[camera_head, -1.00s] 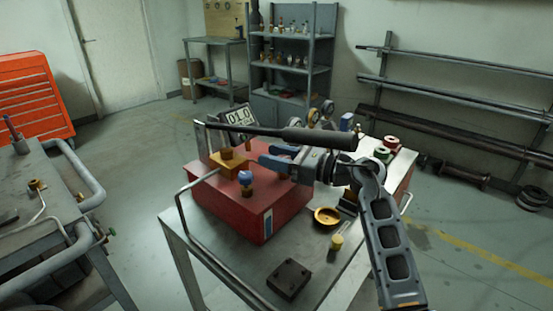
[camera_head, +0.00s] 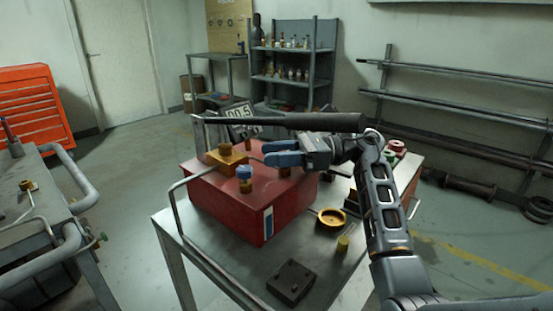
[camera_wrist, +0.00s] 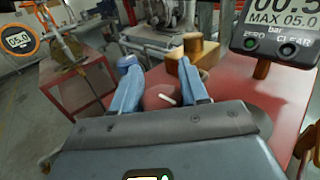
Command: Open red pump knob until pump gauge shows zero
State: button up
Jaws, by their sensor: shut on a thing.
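The red pump (camera_head: 240,212) is a box on a metal cart. My gripper (camera_head: 268,153), with blue fingers, reaches over its top from the right. In the wrist view, the fingers of my gripper (camera_wrist: 157,70) are closed around a reddish round part with a white mark, which appears to be the red knob (camera_wrist: 165,98). The head view hides this knob behind the fingers.
A long black pump lever (camera_head: 300,122) passes above my gripper. A blue knob (camera_head: 244,172) and a brass block (camera_head: 227,158) sit on the pump. A round orange-rimmed gauge (camera_wrist: 18,39) reads 05.0. A yellow dish (camera_head: 331,218) and dark block (camera_head: 291,281) lie on the cart.

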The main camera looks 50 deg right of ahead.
dwell(0.3)
jog(key=o, duration=1)
jog(key=shift+c, duration=0.2)
jog(key=shift+b+v, duration=0.4)
jog(key=shift+v, duration=3.5)
